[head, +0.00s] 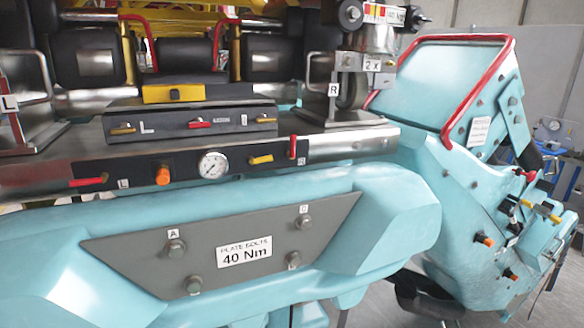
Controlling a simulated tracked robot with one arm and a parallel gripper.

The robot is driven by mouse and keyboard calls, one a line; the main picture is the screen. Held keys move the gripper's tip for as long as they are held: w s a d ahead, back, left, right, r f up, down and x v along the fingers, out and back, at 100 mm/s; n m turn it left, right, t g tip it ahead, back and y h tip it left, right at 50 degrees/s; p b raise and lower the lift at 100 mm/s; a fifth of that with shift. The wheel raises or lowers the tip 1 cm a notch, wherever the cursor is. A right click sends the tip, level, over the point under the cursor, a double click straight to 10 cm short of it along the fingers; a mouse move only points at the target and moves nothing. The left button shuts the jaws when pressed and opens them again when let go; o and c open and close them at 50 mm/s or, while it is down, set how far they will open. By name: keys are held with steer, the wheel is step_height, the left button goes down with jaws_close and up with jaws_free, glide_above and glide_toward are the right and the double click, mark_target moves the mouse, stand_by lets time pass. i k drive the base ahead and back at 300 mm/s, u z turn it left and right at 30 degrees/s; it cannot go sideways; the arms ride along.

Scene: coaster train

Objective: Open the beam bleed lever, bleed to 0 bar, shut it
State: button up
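A dark panel on the beam (350,145) carries a round white pressure gauge (212,165); its needle is too small to read. Left of the gauge is an orange knob (163,176). A red lever (88,181) lies roughly level at the panel's left end, by a label that looks like L. A yellow lever (261,160) lies right of the gauge, and a red lever (293,147) stands upright at the right end. I cannot tell which of these is the bleed lever, or whether it is open. My gripper is not in view.
An upper panel (222,124) holds a red lever (200,123) between two yellow ones. A grey plate (140,262) marked 40 Nm, with several bolts, is below. A wheel assembly (352,88) juts up at right. A second teal unit (470,210) with knobs and levers stands further right.

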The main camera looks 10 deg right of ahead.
mark_target(260, 159)
steer(key=z, duration=0.05)
steer(key=i, duration=1)
steer(key=z, duration=0.05)
